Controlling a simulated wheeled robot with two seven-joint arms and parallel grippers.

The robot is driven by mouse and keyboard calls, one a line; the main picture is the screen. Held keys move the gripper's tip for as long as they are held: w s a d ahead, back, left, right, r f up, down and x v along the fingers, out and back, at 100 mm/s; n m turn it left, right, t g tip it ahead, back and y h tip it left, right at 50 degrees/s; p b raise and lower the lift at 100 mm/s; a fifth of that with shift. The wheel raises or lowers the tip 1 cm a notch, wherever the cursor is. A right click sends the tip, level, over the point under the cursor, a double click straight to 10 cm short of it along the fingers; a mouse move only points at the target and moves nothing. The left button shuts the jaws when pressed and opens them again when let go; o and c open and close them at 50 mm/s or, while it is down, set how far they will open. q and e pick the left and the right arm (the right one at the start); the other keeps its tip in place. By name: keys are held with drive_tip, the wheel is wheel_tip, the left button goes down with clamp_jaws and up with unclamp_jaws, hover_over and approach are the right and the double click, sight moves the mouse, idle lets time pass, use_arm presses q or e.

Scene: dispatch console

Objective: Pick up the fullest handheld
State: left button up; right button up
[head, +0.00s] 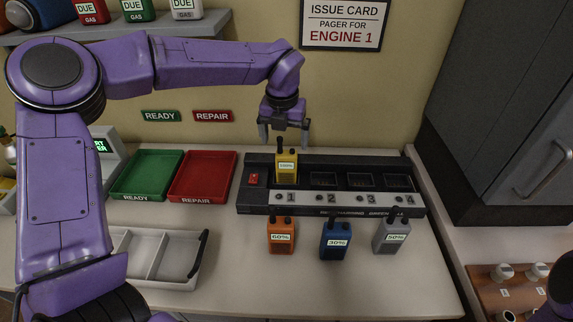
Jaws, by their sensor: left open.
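A yellow handheld (287,168) stands upright in slot 1 of the black charger (420,200); its small label appears to read 100%. In front of the charger stand an orange handheld (281,238) labelled 60%, a blue handheld (335,242) labelled 30% and a grey handheld (391,238) that appears to read 50%. My left gripper (285,136) is open and empty, pointing down just above and behind the yellow handheld's top. I cannot tell whether its fingers touch the antenna. My right gripper is not in view.
Charger slots 2, 3 and 4 look empty. A green READY tray (147,174) and a red REPAIR tray (203,175) lie left of the charger. A white divided caddy (150,256) with a dark handle is at front left. A grey cabinet (480,130) bounds the right.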

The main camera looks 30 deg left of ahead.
sight(287, 152)
use_arm(q)
drive_tip(key=f, duration=0.1)
drive_tip(key=w+f+p, duration=0.1)
drive_tip(key=f, duration=0.3)
drive_tip(key=shift+w, duration=0.3)
drive_tip(key=shift+s+r, duration=0.1)
drive_tip(key=shift+s, duration=0.15)
drive_tip(key=shift+c, duration=0.5)
drive_tip(key=shift+w, duration=0.1)
drive_tip(key=c, duration=1.6)
drive_tip(key=shift+c, duration=0.2)
